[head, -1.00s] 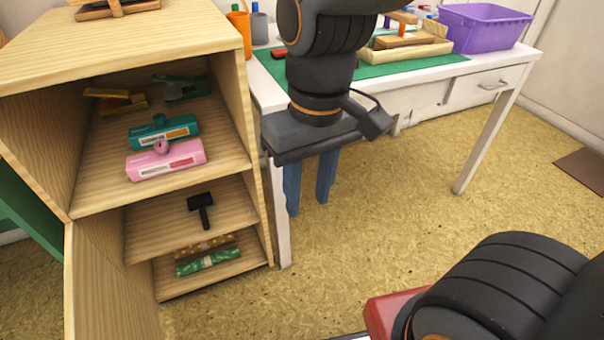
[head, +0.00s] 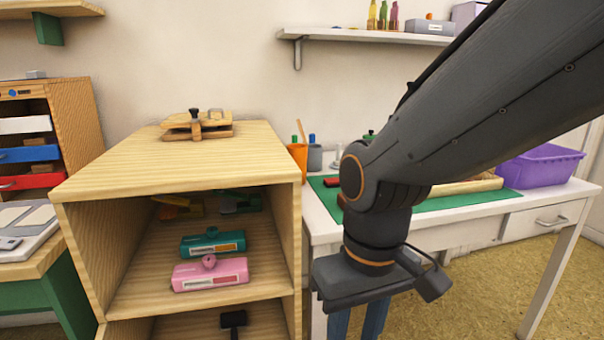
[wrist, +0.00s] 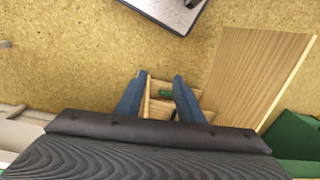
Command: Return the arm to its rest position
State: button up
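My gripper (head: 356,322) hangs pointing down in front of the white table's left end, just right of the open wooden cabinet (head: 180,160). My dark arm reaches from the upper right of the head view down to the gripper.
The cabinet holds a teal inkpad (head: 212,243) and a pink inkpad (head: 210,274). A wooden item (head: 198,126) lies on top. The white table (head: 535,205) carries cups and a purple bin (head: 540,167).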

jog(key=d+r+m+p, duration=0.4)
jog(key=d+r+p, duration=0.8)
jog(key=p, duration=1)
notch_tip(320, 180, up, 2)
jog(key=shift+s+r+h, duration=0.25)
jog(key=shift+h, duration=0.05)
